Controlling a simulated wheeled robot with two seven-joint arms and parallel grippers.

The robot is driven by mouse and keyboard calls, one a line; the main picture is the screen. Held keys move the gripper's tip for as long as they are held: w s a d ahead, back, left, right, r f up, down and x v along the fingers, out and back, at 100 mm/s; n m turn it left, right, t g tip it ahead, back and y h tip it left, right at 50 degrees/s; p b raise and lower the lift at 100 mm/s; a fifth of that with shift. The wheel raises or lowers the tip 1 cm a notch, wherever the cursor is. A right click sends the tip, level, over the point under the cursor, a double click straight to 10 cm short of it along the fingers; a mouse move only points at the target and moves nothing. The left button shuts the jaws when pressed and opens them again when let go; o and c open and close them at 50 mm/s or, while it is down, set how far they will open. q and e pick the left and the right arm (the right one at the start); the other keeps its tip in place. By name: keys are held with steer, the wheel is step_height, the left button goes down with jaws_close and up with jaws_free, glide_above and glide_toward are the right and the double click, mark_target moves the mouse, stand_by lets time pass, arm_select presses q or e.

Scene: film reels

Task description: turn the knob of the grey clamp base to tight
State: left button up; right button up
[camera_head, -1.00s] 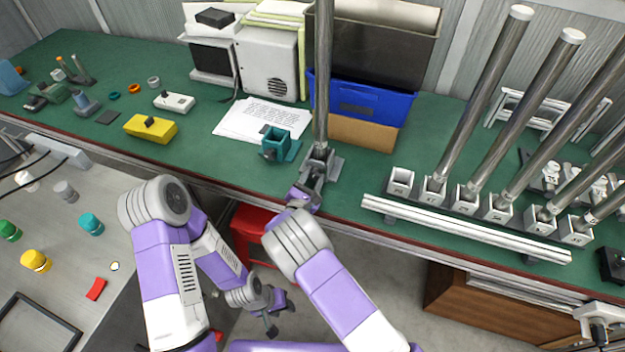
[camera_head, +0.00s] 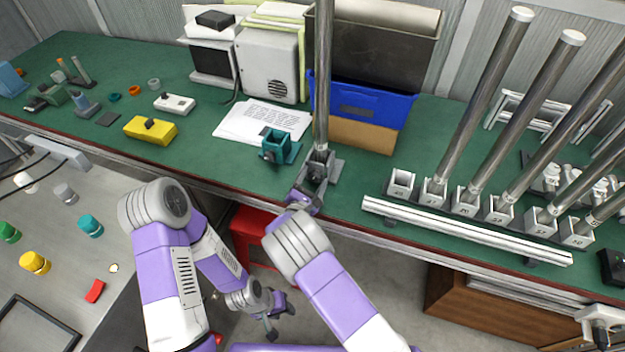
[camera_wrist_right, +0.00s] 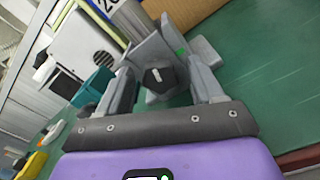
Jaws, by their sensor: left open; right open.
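The grey clamp base (camera_head: 335,165) stands near the table's front edge with a tall metal pole (camera_head: 322,80) upright in it. In the right wrist view the clamp base (camera_wrist_right: 150,50) shows its dark knob (camera_wrist_right: 158,80) with a light mark, and a green spot lies beside it. My right gripper (camera_head: 312,185) is at the front of the base. In the wrist view its two fingers (camera_wrist_right: 163,90) stand apart on either side of the knob; contact cannot be told. My left gripper (camera_head: 279,318) is open and empty, low in front of the table.
A teal clamp base (camera_head: 276,143) stands left of the grey one. A white rail (camera_head: 465,228) lies along the front edge at right, before several square holders with poles. A blue bin (camera_head: 360,102) is behind. A yellow box (camera_head: 150,130) is further left.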

steer(key=p+v, duration=0.1)
steer(key=v, duration=0.6)
steer(key=shift+s, duration=0.25)
